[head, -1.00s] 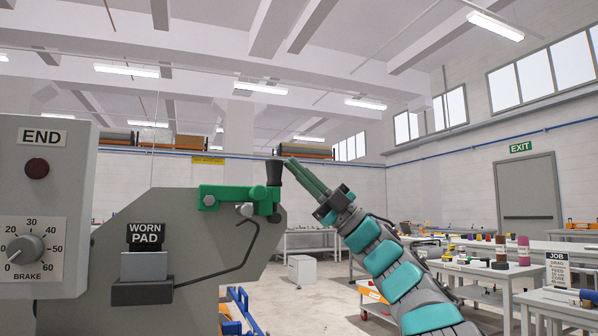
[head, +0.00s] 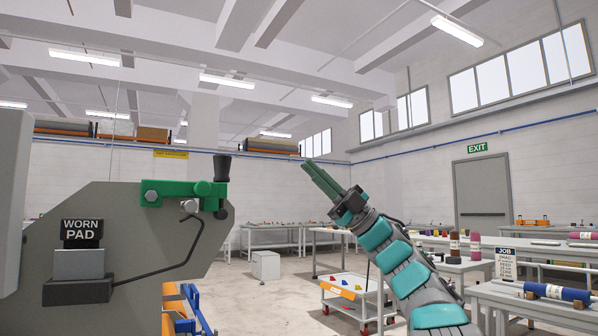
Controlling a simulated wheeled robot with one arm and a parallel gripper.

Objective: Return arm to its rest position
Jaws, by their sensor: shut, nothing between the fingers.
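My gripper (head: 318,176) is at the end of my teal and grey arm, right of centre in the head view. Its green fingers are shut with nothing between them and point up and to the left. It is clear of the machine, to the right of the black knob (head: 222,167) on the green lever bracket (head: 186,192). A gap of open air lies between the fingertips and the knob. The arm reaches up from the lower right of the picture.
The grey machine housing (head: 135,225) with a block marked WORN PAD (head: 82,233) fills the left. A white trolley (head: 345,286) with small coloured pieces stands behind my arm. Tables with thread spools (head: 475,243) and a JOB sign (head: 505,264) are at right. Floor shows between.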

